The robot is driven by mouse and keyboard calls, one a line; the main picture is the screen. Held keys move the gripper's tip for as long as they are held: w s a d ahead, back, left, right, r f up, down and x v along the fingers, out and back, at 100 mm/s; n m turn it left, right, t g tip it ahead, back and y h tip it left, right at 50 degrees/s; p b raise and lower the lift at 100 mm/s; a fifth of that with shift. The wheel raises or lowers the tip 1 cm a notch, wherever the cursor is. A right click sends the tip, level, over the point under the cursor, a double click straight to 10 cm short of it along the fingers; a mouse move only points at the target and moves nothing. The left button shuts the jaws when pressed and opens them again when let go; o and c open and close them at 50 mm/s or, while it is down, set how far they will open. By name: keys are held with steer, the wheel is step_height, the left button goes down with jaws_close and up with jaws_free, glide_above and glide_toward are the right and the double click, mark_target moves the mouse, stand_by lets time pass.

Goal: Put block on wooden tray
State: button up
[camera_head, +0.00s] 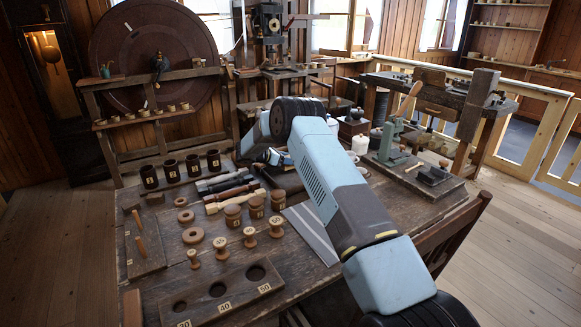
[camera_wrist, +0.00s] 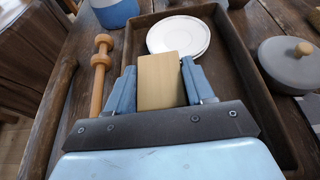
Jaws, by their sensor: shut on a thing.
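A pale wooden block (camera_wrist: 161,80) is between the two blue fingers of my gripper (camera_wrist: 163,84) in the wrist view. My gripper is shut on it. The dark wooden tray (camera_wrist: 246,88) lies beneath and beyond the block, with a raised rim. Whether the block touches the tray floor or hangs above it, I cannot tell. In the head view my arm hides most of the area around my gripper, and I cannot make out the block there.
White plates (camera_wrist: 178,36) lie in the tray just beyond the block. A grey lidded pot (camera_wrist: 290,65) stands right of the tray, and a turned wooden spindle (camera_wrist: 101,70) lies to its left. Spools, jars and a holed board (camera_head: 225,297) crowd the bench's near side.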

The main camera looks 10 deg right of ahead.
mark_target(286, 166)
steer(key=shift+w+a+f, duration=0.2)
steer(key=shift+w+f, duration=0.05)
steer(key=shift+f, duration=1.7)
steer(key=o, duration=1.4)
steer(key=shift+a, duration=0.1)
